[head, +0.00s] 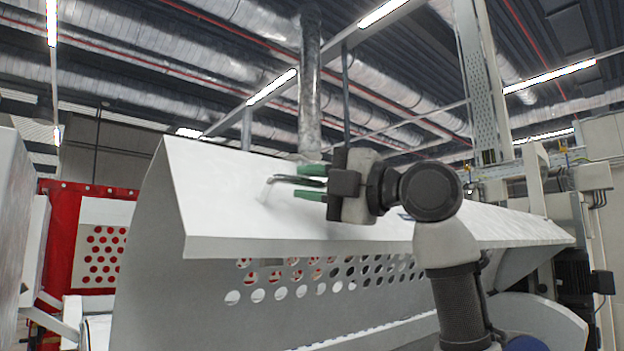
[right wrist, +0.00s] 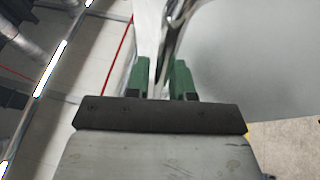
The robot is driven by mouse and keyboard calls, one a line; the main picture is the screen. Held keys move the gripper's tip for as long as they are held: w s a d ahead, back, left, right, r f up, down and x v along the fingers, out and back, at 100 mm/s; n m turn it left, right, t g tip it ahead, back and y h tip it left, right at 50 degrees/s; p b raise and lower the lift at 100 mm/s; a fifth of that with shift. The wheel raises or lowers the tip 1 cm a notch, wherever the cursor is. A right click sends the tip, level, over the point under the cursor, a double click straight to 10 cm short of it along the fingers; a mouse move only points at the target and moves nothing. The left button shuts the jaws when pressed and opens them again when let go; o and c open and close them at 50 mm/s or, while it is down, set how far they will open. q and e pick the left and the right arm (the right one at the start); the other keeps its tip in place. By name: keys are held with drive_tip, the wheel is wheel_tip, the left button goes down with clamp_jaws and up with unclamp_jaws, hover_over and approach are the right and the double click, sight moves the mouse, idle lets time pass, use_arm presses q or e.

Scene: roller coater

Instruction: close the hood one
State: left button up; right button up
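The hood (head: 225,200) is a large white sheet-metal cover that fills the middle of the head view, its folded front edge raised above a perforated panel. A bent metal handle (head: 277,182) stands out from its face. My right gripper (head: 303,184) is at this handle, with one green finger above it and one below. In the right wrist view, the handle (right wrist: 176,25) runs between the two green fingers (right wrist: 164,75). A gap shows between the fingers, and I see no clear grip on the handle. My left gripper is not in view.
The perforated panel (head: 290,285) lies below the hood's edge. A red panel (head: 62,235) and a white casing (head: 15,210) stand at the left. A dark motor (head: 573,280) and grey boxes are at the right. A duct (head: 310,85) hangs above the hood.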

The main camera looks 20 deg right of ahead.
drive_tip(key=shift+c, duration=0.3)
drive_tip(key=shift+w+d, duration=0.1)
clamp_jaws()
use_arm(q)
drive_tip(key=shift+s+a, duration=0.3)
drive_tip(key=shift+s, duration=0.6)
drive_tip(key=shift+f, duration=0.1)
use_arm(e)
drive_tip(key=shift+f, duration=0.1)
drive_tip(key=shift+d+f+b, duration=0.1)
drive_tip(key=shift+f+b, duration=0.35)
drive_tip(key=shift+b, duration=0.05)
use_arm(q)
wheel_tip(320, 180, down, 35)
drive_tip(key=b, duration=3.4)
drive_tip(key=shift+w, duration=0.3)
use_arm(e)
drive_tip(key=s+d+f+n+y, duration=0.1)
drive_tip(key=s+f, duration=0.3)
drive_tip(key=f, duration=0.8)
drive_tip(key=s+d+f+n+t+y, duration=0.1)
drive_tip(key=s+f, duration=0.3)
drive_tip(key=f, duration=0.7)
drive_tip(key=s+d+f+n+t+y, duration=0.1)
drive_tip(key=s+d+f+y, duration=0.2)
drive_tip(key=f, duration=0.9)
drive_tip(key=shift+s+f+n, duration=0.3)
drive_tip(key=shift+s+f, duration=0.05)
drive_tip(key=shift+s, duration=0.75)
drive_tip(key=shift+d, duration=0.1)
